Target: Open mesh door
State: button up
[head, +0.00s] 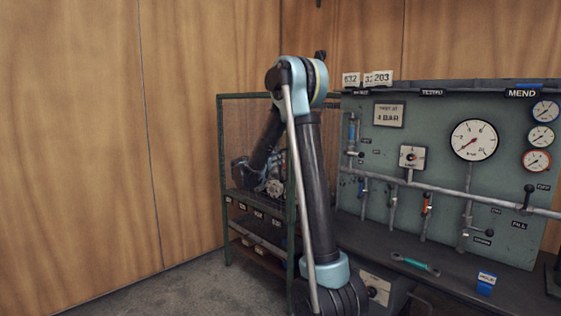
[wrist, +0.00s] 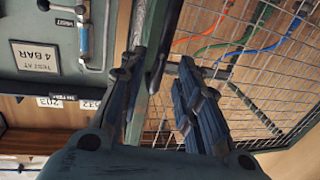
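The mesh door (wrist: 240,60) has a green frame and wire mesh, and fills the right of the wrist view. It belongs to the green-framed cage (head: 221,150) left of the gauge panel in the head view. My gripper (wrist: 160,62) is open, its two dark fingers apart at the cage's edge. A green post (wrist: 146,100) and a dark upright bar (wrist: 168,35) show between the fingers. I cannot tell whether the bar is the handle or whether a finger touches it. In the head view my arm hides part of the cage, and the gripper is hard to make out.
The gauge panel (head: 440,150) with pipes and valves stands right of the cage, above a dark bench (head: 455,283) with a green-handled tool (head: 415,264). Coloured hoses (wrist: 215,45) show through the mesh. Wooden walls (head: 70,120) close the left and back. Floor (head: 170,290) at front left is clear.

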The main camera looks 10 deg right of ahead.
jog(key=shift+x, duration=1.75)
jog(key=shift+c, duration=0.3)
grip_shut()
